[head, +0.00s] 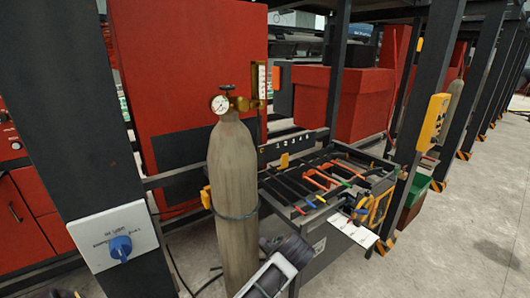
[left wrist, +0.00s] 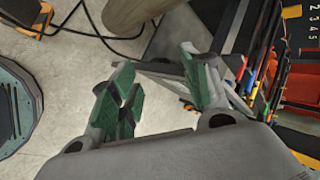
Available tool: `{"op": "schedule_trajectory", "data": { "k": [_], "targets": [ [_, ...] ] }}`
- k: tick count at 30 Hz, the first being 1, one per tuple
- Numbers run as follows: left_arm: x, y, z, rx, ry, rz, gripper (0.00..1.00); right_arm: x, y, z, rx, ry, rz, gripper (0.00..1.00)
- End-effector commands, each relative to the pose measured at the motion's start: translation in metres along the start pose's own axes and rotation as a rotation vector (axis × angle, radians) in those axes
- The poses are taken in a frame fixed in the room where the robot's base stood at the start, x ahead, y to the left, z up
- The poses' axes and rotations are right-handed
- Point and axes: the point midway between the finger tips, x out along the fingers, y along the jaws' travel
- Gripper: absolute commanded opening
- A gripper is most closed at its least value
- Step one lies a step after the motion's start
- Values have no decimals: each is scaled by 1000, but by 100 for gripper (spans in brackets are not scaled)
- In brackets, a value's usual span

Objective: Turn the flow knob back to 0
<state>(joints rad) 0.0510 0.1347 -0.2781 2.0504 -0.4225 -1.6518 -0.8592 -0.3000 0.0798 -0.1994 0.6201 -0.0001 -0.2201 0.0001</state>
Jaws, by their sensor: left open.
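A tall grey-tan gas cylinder (head: 233,190) stands upright in the head view, with a brass regulator (head: 242,103), a round white gauge (head: 220,104) and a dark knob (head: 227,88) on top. A narrow upright scale (head: 262,80) stands beside the regulator. A blue rotary knob (head: 121,247) sits on a white labelled plate (head: 112,235) on the post at left; its lettering is too small to read surely. My left gripper (left wrist: 158,75) is open and empty in the left wrist view, with green pads, below the cylinder's lower part (left wrist: 138,10). My right gripper is not identifiable.
A black workbench (head: 325,185) with coloured tools stands right of the cylinder. Black posts (head: 428,80) and red cabinets (head: 190,60) surround it. Dark cables (left wrist: 100,38) lie on the grey floor. Open floor (head: 470,220) shows at right.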

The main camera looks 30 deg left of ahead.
Motion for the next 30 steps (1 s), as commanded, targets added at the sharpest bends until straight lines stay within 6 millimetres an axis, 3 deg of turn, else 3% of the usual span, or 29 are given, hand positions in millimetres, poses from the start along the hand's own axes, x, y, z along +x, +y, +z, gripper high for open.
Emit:
{"op": "schedule_trajectory", "data": {
  "k": [17, 30],
  "targets": [
    [-30, -136, -18, 396, -223, -202, 47, 0, -2, -1, 1, 1, -3, 0],
    [-78, -238, -19, 655, -466, -290, 47, 0, 2, 0, -2, 0, 2, 0]
  ]
}}
